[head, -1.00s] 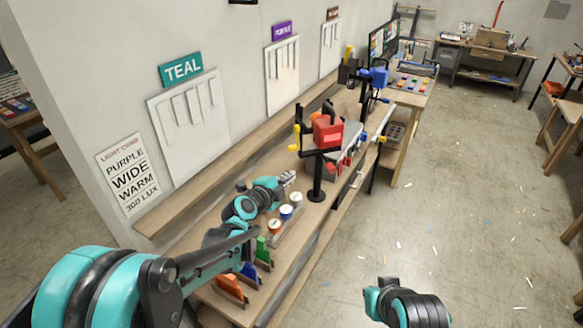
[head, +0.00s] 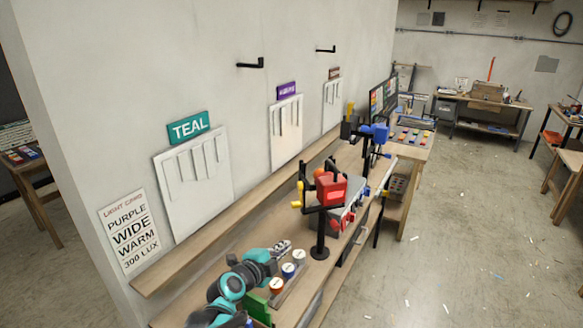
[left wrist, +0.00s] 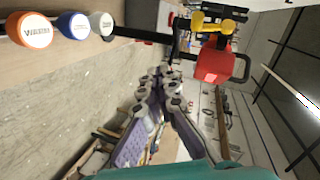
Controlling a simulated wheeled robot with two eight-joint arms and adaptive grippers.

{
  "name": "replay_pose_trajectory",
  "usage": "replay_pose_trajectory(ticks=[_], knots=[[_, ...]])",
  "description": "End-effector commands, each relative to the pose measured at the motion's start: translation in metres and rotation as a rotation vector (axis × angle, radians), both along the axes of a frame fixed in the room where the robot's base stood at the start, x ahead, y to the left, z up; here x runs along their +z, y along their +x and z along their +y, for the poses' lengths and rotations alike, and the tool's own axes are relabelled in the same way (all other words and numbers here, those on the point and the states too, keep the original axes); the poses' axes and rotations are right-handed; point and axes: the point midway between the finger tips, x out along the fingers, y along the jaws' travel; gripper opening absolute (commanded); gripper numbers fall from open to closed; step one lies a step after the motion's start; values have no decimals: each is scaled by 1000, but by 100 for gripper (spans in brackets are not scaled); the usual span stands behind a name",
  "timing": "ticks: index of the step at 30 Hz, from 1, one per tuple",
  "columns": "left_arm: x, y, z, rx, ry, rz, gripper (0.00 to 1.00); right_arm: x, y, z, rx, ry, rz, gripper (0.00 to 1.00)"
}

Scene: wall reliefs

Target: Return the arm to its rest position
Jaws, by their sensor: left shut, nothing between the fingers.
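My left arm (head: 232,285), teal and black, comes in from the bottom of the head view and reaches over the wooden bench. Its gripper (head: 284,246) is shut and empty, just behind the row of round knobs and left of the black post with the red lamp. In the left wrist view the gripper (left wrist: 170,72) shows its grey linkages drawn together with nothing held. Most of the left arm near the shoulder is out of view. My right arm and gripper are not in view.
Orange, blue and white knobs (head: 288,270) stand beside the gripper. A red lamp (head: 331,188) on a black post is close to its right. A green block (head: 257,310) is by the forearm. The wall with the teal-labelled panel (head: 193,180) is behind. Floor (head: 440,260) at right is open.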

Motion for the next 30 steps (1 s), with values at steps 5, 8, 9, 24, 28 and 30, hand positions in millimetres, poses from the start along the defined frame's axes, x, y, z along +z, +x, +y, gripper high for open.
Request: replay_pose_trajectory(ticks=[5, 8, 9, 24, 28, 30], knots=[[10, -42, 12, 77, -136, 185, 0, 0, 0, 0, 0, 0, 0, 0], [11, -81, 27, 182, -253, 349, 0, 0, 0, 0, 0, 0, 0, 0], [10, -97, 33, 233, -301, 415, 0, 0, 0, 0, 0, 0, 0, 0], [-34, -269, 128, 1034, -806, 824, 0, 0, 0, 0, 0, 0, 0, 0], [-55, -293, 145, 1179, -891, 828, 0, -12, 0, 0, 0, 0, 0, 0], [-73, -291, 144, 1173, -889, 827, 0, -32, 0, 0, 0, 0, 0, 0]])
